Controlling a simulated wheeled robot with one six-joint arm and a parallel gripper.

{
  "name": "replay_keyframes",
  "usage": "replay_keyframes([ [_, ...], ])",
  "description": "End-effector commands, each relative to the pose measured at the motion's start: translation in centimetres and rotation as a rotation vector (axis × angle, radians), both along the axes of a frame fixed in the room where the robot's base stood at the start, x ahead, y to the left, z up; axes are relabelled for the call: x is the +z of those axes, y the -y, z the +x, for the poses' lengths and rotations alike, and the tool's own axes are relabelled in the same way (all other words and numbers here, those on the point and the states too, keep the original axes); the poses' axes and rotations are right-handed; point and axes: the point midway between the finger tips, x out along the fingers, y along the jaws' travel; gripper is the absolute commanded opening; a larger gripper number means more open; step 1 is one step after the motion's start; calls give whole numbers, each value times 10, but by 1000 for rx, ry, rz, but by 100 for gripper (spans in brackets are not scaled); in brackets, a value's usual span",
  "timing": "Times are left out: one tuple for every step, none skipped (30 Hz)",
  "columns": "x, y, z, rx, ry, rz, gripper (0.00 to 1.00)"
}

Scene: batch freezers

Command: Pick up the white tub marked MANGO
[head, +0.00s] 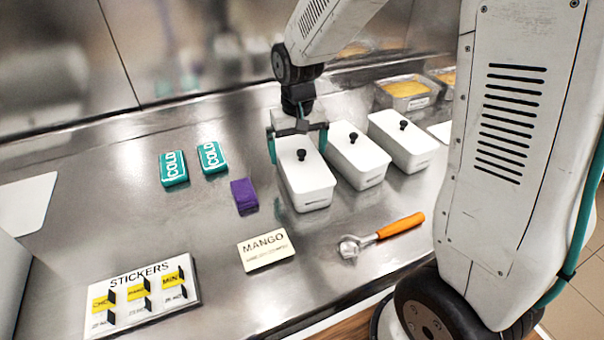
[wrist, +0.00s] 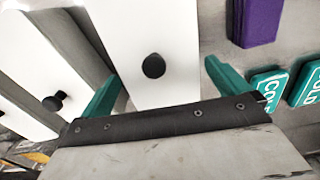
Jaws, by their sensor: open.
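Three white lidded tubs with black knobs stand in a row in the head view: a left tub (head: 312,186), a middle tub (head: 362,165) and a right tub (head: 408,148). I can read no MANGO mark on any of them. My gripper (head: 298,148) is open over the left tub, with a teal finger on each side of its far part. In the wrist view the left tub's lid (wrist: 135,25) and knob lie between the fingers (wrist: 160,76). I cannot tell whether the fingers touch it. A cream card (head: 266,257) reading MANGO lies flat in front.
A STICKERS board (head: 150,310) lies at front left. Teal COLD packs (head: 174,175) and a purple block (head: 244,196) are left of the tubs. An orange-handled scoop (head: 400,227) lies in front. Metal pans (head: 409,103) with yellow contents stand behind right.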

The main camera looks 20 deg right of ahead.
Motion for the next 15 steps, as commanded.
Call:
replay_keyframes([
  [-8, 0, 0, 0, -4, -1, 100],
  [-12, 1, 0, 0, -4, -1, 100],
  [-19, 1, 0, 0, -6, -1, 100],
  [-24, 1, 0, 0, -5, -1, 100],
  [-28, 1, 1, 0, -5, -1, 100],
  [-34, 1, 1, 0, -5, -1, 100],
  [-37, 1, 1, 0, -4, -1, 100],
  [-40, 1, 1, 0, -3, 0, 100],
  [-43, 1, 1, 0, -3, 0, 100],
  [-44, 1, 1, 0, -2, 0, 100],
  [-45, 1, 1, 0, -2, 0, 100],
  [-46, 1, 1, 0, -1, 0, 100],
  [-46, 1, 1, 0, -1, 0, 100],
  [-46, 1, 1, 0, 0, 0, 100],
  [-46, 1, 1, 0, 0, 0, 100],
])
